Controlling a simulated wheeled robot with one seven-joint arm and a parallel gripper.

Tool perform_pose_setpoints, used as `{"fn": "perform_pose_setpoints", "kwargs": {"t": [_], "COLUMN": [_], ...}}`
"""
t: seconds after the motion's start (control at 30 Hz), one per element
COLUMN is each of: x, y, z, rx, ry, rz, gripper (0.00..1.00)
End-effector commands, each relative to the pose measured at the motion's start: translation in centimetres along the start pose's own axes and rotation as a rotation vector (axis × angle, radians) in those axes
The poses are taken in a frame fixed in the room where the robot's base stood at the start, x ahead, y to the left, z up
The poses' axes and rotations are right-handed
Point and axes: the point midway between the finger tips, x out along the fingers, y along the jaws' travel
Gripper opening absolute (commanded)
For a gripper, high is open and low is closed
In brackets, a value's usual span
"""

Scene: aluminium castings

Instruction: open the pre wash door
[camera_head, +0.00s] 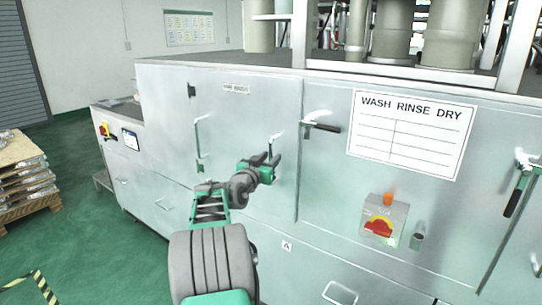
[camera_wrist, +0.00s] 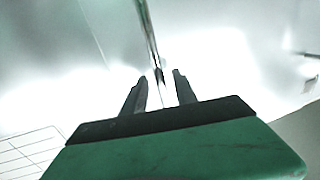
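The pre wash door (camera_head: 235,125) is a flat pale metal panel with a small label plate (camera_head: 236,89), too small to read surely. It looks flush with the machine front, with hinges on its left side. Its handle (camera_head: 272,143) is near the right edge, partly hidden by my gripper (camera_head: 273,161). In the wrist view my gripper (camera_wrist: 157,88) has its two dark fingers apart. A thin bar, seemingly the handle (camera_wrist: 150,35), comes down from the top to between the fingertips. I see gaps beside it; contact is not clear.
Right of the door is a panel with a dark-gripped handle (camera_head: 321,126) and a "WASH RINSE DRY" sign (camera_head: 411,134). A pallet stack (camera_head: 24,178) stands at far left. Green floor (camera_head: 85,225) is open between it and the machine.

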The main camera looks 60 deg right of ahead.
Motion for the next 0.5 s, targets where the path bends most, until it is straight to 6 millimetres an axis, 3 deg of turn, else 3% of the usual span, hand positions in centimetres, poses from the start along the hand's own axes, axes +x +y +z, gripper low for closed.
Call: {"fn": "perform_pose_setpoints", "kwargs": {"t": [0.1, 0.37, 0.5], "x": [1.15, 1.32, 1.30], "y": [-0.03, -0.10, -0.11], "z": [-0.11, -0.03, -0.02], "rx": [0.001, 0.001, 0.001], "ry": [0.000, 0.000, -0.001], "rz": [-0.001, -0.002, -0.003], "gripper": [0.34, 0.34, 0.23]}}
